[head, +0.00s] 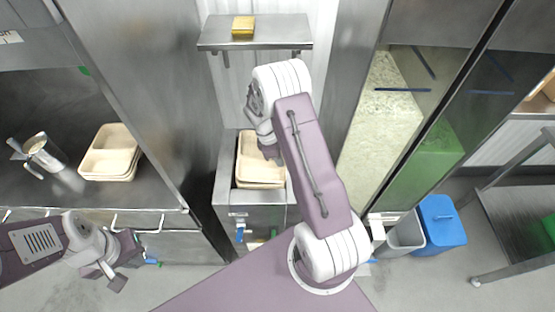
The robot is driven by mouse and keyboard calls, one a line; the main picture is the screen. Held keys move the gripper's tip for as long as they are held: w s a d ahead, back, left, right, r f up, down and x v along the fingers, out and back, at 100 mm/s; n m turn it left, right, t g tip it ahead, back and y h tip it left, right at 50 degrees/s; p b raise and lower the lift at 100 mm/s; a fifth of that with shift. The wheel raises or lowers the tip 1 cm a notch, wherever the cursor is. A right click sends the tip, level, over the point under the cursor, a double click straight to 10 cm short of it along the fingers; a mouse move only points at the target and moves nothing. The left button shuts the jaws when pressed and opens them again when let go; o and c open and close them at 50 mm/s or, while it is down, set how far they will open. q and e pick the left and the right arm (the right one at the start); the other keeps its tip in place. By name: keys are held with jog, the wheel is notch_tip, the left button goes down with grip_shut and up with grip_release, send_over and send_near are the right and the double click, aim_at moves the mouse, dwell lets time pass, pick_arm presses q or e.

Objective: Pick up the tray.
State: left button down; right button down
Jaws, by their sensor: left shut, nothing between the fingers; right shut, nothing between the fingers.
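A beige tray (250,177) rests on a small metal stand in the middle. A stack of beige trays (92,170) sits on the left metal counter. My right arm reaches over the middle stand. Its gripper (269,151) is shut and empty, above or at the right part of the middle tray; my arm partly hides it, and I cannot tell if it touches the tray. My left gripper (117,280) is shut and empty at the lower left, in front of the left counter and away from the trays.
A metal jug (42,153) stands on the left counter (70,195). A yellow block (243,26) lies on a wall shelf (285,32). Tall metal cabinet sides flank the middle stand (226,196). A blue bin (440,228) and a grey bin (402,238) stand at right.

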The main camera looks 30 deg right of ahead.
jog(key=s+d, duration=0.1)
jog(key=d, duration=0.1)
jog(key=s+d+p, duration=0.1)
jog(key=shift+s+d+r, duration=0.15)
jog(key=shift+s+d, duration=0.35)
jog(key=shift+d, duration=0.1)
